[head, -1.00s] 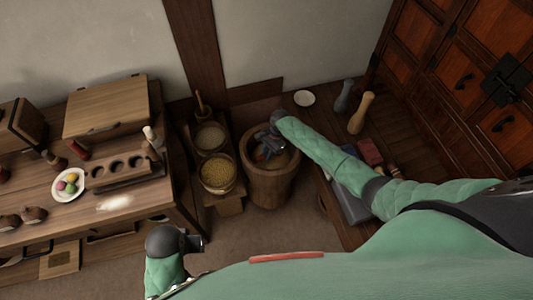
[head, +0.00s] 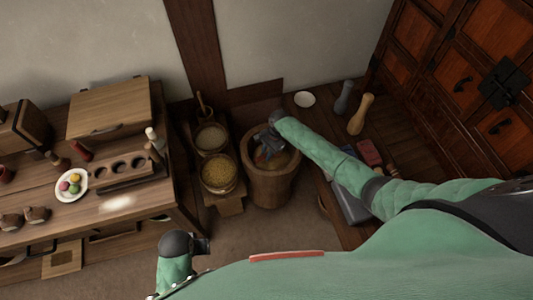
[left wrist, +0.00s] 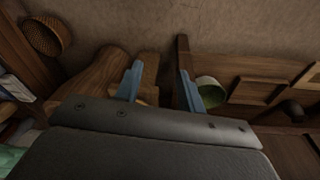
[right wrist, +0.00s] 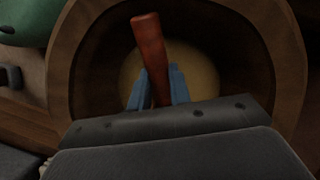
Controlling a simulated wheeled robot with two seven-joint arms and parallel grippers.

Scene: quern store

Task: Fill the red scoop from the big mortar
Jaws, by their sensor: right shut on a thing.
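The big mortar (head: 270,185) is a round wooden tub on the floor, right of the grain bowls in the head view. My right gripper (head: 264,150) points down into its mouth. In the right wrist view this gripper (right wrist: 160,88) is shut on the red scoop (right wrist: 150,45), whose handle stands up between the fingers. The scoop's bowl is hidden. Pale yellow contents (right wrist: 200,72) show in the mortar (right wrist: 275,50) behind the fingers. My left gripper (head: 203,246) is low in front of the bench; its blue fingers are apart and empty in the left wrist view (left wrist: 160,88).
A bench (head: 150,205) at left holds a plate of coloured balls (head: 71,185), a box (head: 108,108) and a holed block (head: 125,170). Bowls of yellow grain (head: 219,174) and pale grain (head: 210,138) stand close left of the mortar. A low table at right holds two pestle-like pieces (head: 360,114).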

